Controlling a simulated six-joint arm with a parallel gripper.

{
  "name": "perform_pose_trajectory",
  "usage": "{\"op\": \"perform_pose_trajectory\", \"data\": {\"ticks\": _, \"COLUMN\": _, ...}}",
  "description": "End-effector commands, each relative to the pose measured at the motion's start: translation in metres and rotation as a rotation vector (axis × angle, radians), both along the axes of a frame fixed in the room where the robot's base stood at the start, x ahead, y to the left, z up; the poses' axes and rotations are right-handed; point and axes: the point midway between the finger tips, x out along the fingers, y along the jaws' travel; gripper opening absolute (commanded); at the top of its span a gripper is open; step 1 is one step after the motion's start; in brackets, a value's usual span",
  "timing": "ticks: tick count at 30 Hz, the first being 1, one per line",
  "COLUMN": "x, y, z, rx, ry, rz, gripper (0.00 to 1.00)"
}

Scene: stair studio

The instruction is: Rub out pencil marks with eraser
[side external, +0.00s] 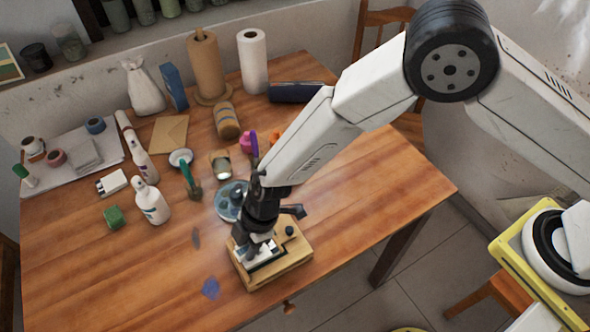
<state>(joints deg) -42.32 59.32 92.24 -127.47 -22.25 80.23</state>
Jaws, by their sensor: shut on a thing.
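My gripper (259,248) points down over a small wooden tray-like box (291,262) near the table's front edge. Its dark fingers are shut on a small pale thing, apparently the eraser, which the fingers mostly hide. White and dark surfaces show around the fingertips inside the box. I cannot tell whether the held thing touches them. Pencil marks cannot be made out at this size.
The wooden table (120,285) has a blue patch (210,288) left of the box. A round blue dish (222,200) stands just behind my gripper. White bottles (152,204), a green block (114,216) and paper rolls (253,62) stand farther left and back. The table's right side is clear.

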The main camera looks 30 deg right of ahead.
Motion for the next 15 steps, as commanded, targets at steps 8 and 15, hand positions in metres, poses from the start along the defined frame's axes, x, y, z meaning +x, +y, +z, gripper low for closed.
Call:
{"op": "perform_pose_trajectory", "data": {"ticks": 8, "x": 0.000, "y": 0.006, "z": 0.000, "rx": -0.001, "ry": 0.002, "rz": -0.003, "gripper": 0.00}}
{"op": "perform_pose_trajectory", "data": {"ticks": 15, "x": 0.000, "y": -0.016, "z": 0.000, "rx": -0.001, "ry": 0.002, "rz": -0.003, "gripper": 0.00}}
